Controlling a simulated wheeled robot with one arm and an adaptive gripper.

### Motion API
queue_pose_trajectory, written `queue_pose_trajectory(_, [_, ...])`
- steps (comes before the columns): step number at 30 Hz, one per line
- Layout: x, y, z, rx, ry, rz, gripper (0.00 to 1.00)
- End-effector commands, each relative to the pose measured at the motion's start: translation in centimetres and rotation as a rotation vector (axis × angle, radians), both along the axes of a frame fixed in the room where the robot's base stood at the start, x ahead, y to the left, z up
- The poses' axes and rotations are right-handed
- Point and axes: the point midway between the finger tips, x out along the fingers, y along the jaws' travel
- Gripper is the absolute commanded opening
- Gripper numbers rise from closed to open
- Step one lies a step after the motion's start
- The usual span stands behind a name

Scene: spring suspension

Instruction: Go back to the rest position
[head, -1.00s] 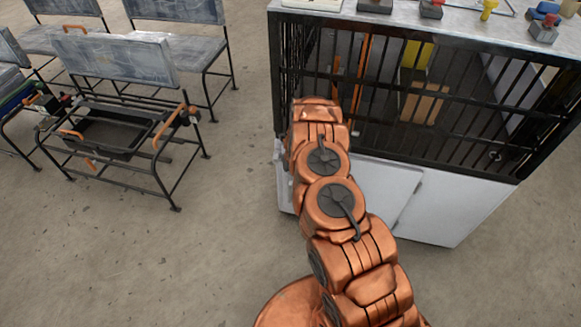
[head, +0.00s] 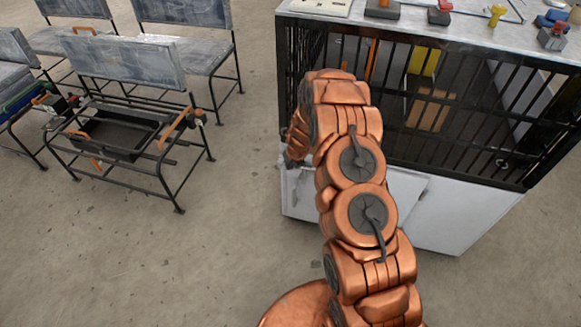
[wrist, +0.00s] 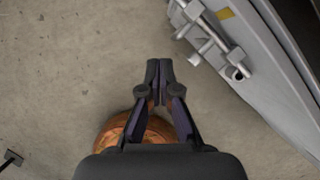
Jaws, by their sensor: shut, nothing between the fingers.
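My gripper (wrist: 159,65) shows in the wrist view with its two dark fingers together, shut and empty, above the bare concrete floor. In the head view my copper arm rises from the bottom and bends left in front of the caged cabinet (head: 457,205). The gripper itself is hidden behind the arm there. In the wrist view the grey cabinet side (wrist: 285,60) with a metal latch (wrist: 215,40) lies to the right of the fingers, apart from them.
The cabinet top (head: 415,22) carries several coloured blocks and knobs. At the left stand several metal-framed chairs (head: 190,58) and a frame with a black tray (head: 125,135). The floor (head: 225,255) between them and my arm is clear.

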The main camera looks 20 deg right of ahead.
Motion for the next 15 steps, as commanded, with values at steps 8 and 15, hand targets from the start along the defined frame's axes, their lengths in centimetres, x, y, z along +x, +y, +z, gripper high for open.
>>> queue_pose_trajectory(8, [-0.2, 0.1, 0.4, 0.0, 0.0, 0.001, 0.0])
queue_pose_trajectory(15, [-0.2, 2.1, 3.7, -0.012, -0.011, 0.147, 0.0])
